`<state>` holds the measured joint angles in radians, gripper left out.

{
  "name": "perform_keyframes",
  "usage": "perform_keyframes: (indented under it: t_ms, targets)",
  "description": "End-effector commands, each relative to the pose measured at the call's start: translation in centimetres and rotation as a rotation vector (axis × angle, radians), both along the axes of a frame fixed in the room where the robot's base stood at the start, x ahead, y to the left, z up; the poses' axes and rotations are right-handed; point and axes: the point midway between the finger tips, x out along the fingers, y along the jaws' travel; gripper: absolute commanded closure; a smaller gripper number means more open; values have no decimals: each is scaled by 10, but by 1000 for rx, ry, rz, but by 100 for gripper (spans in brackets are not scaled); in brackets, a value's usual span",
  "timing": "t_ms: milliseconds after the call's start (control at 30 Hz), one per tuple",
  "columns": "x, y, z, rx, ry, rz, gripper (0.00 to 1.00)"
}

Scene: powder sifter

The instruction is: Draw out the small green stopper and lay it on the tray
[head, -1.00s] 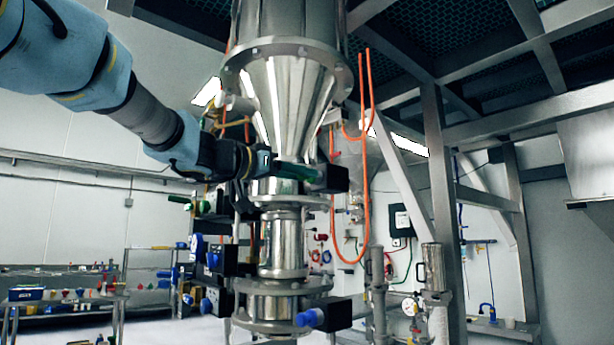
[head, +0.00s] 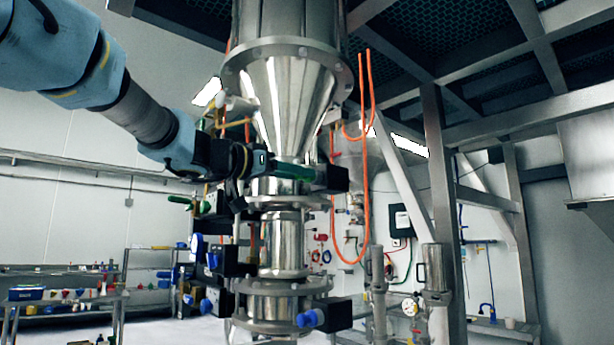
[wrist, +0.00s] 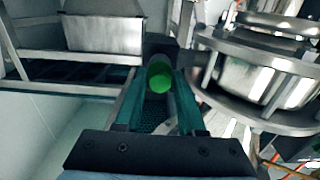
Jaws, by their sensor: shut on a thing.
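The green stopper (wrist: 159,80) shows its bright round end between my gripper's dark teal fingers (wrist: 160,98) in the wrist view. My gripper (head: 306,173) is shut on it, beside the neck under the steel cone in the head view. A black block (head: 335,178) is at the fingertips and also shows behind the stopper in the wrist view (wrist: 163,45). I cannot tell whether the stopper still sits in the block. The fingers hide most of the stopper in the head view. I cannot make out the tray with certainty.
The steel sifter column (head: 284,243) stands close to my gripper. Blue knobs (head: 311,318) and another green handle (head: 190,200) stick out around it. Orange hoses (head: 333,230) hang at its right. A side table (head: 60,300) at the left carries small things and a blue container (head: 27,293).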

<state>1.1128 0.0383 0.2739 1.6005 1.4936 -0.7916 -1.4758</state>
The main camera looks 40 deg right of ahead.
Motion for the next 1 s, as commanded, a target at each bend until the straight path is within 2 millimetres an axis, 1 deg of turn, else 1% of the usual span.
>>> perform_keyframes:
  t_ms: [1000]
  targets:
    - [2, 39, 0, 1, 1, 1, 100]
